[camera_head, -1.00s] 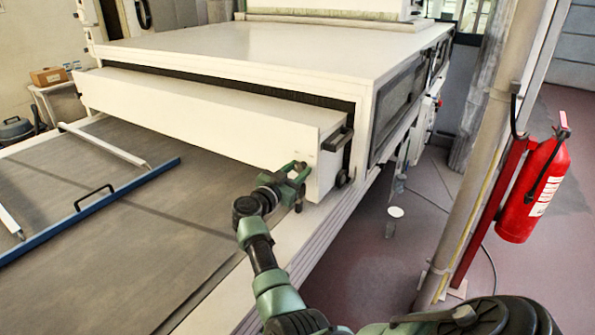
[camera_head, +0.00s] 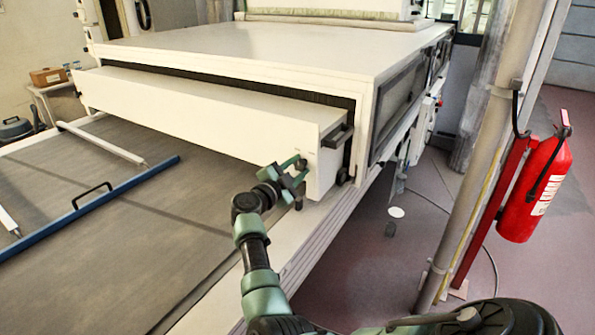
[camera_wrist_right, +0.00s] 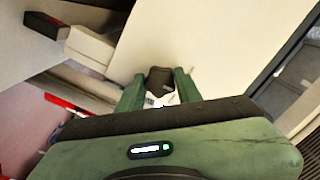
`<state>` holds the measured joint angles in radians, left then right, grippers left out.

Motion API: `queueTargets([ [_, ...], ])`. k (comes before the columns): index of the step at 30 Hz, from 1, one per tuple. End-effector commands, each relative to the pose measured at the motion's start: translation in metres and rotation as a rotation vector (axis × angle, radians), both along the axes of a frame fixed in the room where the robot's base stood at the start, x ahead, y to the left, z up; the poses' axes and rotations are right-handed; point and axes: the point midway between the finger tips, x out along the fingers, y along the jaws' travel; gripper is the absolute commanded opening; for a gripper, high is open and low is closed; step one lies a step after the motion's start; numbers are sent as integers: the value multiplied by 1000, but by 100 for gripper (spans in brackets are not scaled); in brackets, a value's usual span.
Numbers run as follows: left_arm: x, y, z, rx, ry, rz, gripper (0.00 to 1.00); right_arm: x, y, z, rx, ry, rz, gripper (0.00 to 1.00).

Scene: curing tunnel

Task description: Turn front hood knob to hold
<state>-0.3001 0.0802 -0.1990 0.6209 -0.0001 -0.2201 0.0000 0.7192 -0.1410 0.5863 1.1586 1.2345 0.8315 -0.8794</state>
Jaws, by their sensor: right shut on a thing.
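The front hood (camera_head: 210,115) is a long white box across the mouth of the white tunnel. Its knob (camera_wrist_right: 160,78) is a small black piece on the white panel in the right wrist view. My right gripper (camera_wrist_right: 160,92) has its green fingers on both sides of the knob and is shut on it. In the head view my right gripper (camera_head: 297,172) is at the right end of the hood's front face, where it hides the knob. Which mark the knob points to cannot be read. My left gripper is not in view.
A blue bar (camera_head: 100,205) with a black handle lies across the grey belt (camera_head: 120,245). A black handle (camera_head: 337,136) sticks out at the hood's right end. A red fire extinguisher (camera_head: 533,190) hangs by a post at the right. The floor between is mostly open.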

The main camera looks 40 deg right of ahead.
Motion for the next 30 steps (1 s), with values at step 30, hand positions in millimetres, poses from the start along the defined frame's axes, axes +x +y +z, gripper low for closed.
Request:
queueTargets([
  [30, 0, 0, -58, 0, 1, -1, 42, 0, 0, -4, 224, -763, -2, 0],
])
